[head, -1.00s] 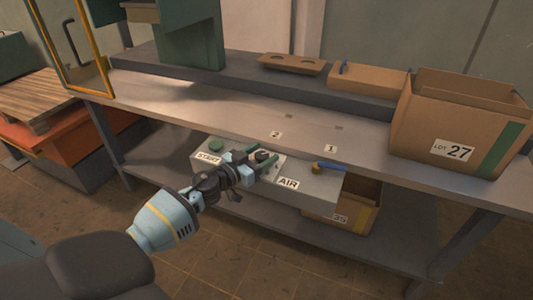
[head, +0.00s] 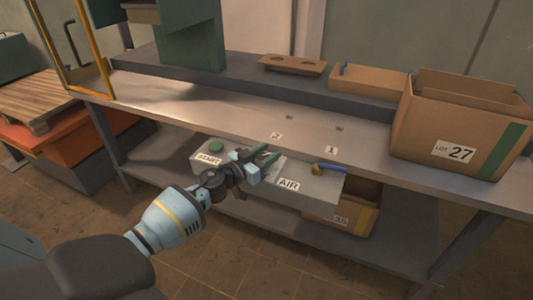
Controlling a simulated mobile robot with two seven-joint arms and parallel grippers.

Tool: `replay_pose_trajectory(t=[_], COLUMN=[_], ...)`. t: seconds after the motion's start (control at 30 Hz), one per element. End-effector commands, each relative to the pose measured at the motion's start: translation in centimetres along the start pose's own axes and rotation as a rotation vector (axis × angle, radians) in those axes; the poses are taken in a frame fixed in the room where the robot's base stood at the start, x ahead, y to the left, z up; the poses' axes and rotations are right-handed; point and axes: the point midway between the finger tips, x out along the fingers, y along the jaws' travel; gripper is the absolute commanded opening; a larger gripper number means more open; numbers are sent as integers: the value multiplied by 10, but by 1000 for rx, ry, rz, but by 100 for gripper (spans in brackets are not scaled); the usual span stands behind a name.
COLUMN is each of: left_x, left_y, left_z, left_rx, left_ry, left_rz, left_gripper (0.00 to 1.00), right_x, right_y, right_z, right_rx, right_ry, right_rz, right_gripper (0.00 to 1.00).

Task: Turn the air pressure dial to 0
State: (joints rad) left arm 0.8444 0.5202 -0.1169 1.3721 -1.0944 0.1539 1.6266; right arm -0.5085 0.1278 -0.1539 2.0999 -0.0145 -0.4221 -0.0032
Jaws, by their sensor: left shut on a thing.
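The grey control box (head: 318,188) hangs under the front edge of the workbench. The AIR label (head: 288,184) is on its front face. The air pressure dial is at my left gripper (head: 268,156), hidden by the fingers and hand. My left arm reaches in from the lower left, and the gripper is shut on the dial at the top of the box, left of and above the AIR label. The dial's pointer and scale cannot be read. My right gripper is not in view.
A green button (head: 216,146) sits above the START label (head: 208,159) on the box's left. A brass valve with a blue handle (head: 328,167) is on its right. The workbench (head: 215,100) overhangs the box behind. A cardboard box (head: 420,140) stands at right.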

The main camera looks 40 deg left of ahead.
Motion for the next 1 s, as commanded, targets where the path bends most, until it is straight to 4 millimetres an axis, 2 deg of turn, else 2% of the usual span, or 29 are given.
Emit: replay_pose_trajectory(t=[0.27, 0.4, 0.53, 0.8, 1.0], left_x=[0, 0, 0, -2, -3], left_y=[-1, -2, -3, -7, -10], left_z=[-2, -2, 0, 5, 6], left_rx=[-5, -8, -10, -9, -6], left_ry=[1, 2, 1, -2, -3], left_rz=[-79, -172, -277, -485, -594], left_gripper=[17, 17, 17, 17, 17], right_x=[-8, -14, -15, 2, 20], right_y=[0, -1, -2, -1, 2], right_z=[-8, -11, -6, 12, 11], right_rx=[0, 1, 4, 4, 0], right_ry=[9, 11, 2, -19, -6], right_rz=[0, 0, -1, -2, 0], right_gripper=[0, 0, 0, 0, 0])
